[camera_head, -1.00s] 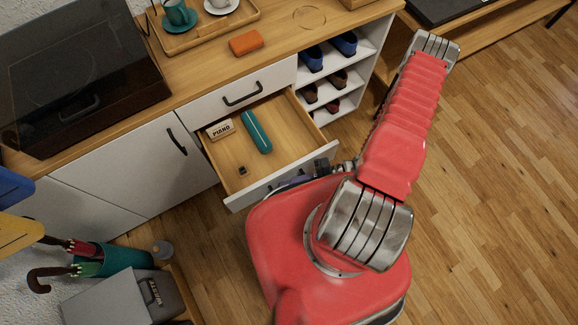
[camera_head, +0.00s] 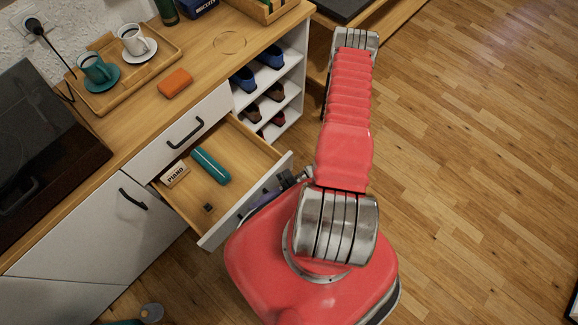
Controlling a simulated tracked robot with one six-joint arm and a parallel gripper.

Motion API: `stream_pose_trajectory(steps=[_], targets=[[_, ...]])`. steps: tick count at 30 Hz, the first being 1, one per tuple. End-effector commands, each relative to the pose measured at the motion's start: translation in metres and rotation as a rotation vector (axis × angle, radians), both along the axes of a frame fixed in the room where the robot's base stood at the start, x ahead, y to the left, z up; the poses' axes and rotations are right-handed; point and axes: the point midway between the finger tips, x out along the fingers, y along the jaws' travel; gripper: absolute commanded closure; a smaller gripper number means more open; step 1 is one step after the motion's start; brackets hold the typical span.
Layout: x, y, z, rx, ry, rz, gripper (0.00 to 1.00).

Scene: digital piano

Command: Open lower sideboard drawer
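The lower sideboard drawer (camera_head: 250,200) stands pulled out below the shut upper drawer (camera_head: 181,132). Its wooden inside shows a teal case (camera_head: 210,166), a small box marked PIANO (camera_head: 175,174) and a small dark cube (camera_head: 208,207). My gripper (camera_head: 288,182) is at the outer side of the lower drawer's front, near its right end. Only a little dark and metal hardware shows there. My red arm and body hide the fingers and the drawer's handle, so I cannot see whether they grip it.
A shoe shelf (camera_head: 298,62) stands right of the drawers, and a cabinet door (camera_head: 85,235) is at left. The top holds a tray with cups (camera_head: 130,77) and an orange block (camera_head: 174,82). Wooden floor (camera_head: 470,170) is clear at right.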

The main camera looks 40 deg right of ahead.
Motion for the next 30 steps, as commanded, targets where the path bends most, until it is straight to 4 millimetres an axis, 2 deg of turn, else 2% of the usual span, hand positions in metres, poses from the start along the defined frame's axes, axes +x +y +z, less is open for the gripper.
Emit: stream_pose_trajectory(steps=[11,21,25,30], targets=[[-0.008,-0.048,0.010,-0.004,-0.001,-0.003,0.83],[-0.018,-0.103,0.021,-0.005,0.000,-0.002,0.83],[-0.021,-0.117,0.025,-0.003,0.000,-0.001,0.83],[-0.023,-0.124,0.026,-0.003,0.002,0.001,0.83]])
